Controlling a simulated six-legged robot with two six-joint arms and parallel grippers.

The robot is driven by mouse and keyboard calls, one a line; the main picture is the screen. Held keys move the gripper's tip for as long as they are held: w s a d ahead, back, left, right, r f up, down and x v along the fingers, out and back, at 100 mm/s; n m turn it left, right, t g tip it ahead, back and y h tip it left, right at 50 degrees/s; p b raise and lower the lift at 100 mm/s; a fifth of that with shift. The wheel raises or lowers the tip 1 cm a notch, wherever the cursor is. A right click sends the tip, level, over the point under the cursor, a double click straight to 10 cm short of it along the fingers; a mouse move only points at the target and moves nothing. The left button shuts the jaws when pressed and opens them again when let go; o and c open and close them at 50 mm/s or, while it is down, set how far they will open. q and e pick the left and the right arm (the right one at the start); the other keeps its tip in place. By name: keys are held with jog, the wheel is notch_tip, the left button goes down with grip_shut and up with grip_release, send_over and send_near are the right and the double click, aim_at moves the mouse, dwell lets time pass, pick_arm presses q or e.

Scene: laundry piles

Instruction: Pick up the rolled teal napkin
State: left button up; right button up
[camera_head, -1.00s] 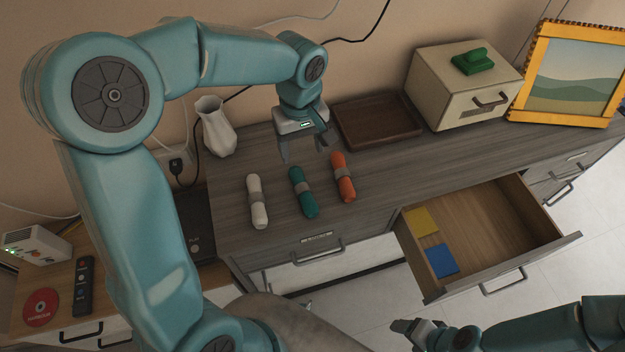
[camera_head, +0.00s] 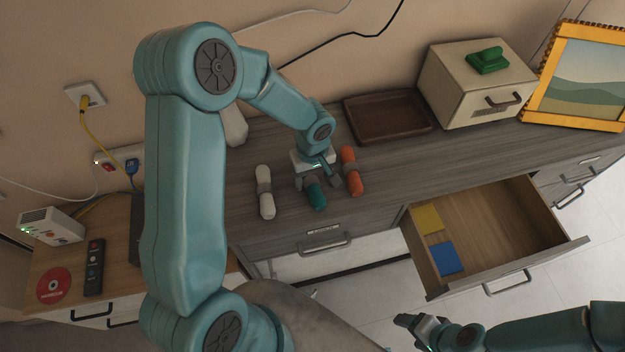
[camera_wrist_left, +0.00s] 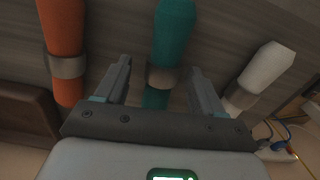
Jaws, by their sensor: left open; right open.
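The rolled teal napkin (camera_head: 316,196) lies on the grey wooden dresser top, between a white roll (camera_head: 265,192) and an orange roll (camera_head: 351,171). My left gripper (camera_head: 315,188) is open over it and hides its far part in the head view. In the left wrist view the teal napkin (camera_wrist_left: 173,40) with its grey band runs between the two open fingers (camera_wrist_left: 158,80). I cannot tell how far the fingertips are above the dresser. My right gripper (camera_head: 408,322) is at the lower right, away from the rolls.
A brown tray (camera_head: 388,117), a cream box (camera_head: 478,82) with a green object on top, and a yellow picture frame (camera_head: 577,75) stand behind. An open drawer (camera_head: 490,228) holds yellow and blue squares. A vase is partly hidden behind my left arm.

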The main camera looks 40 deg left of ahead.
pick_arm(q)
jog(key=shift+f, duration=0.45)
jog(key=shift+s+a, duration=0.15)
jog(key=shift+s, duration=0.1)
jog(key=shift+w, duration=0.2)
jog(key=c, duration=1.1)
jog(key=shift+s, duration=0.15)
jog(key=shift+c, duration=0.2)
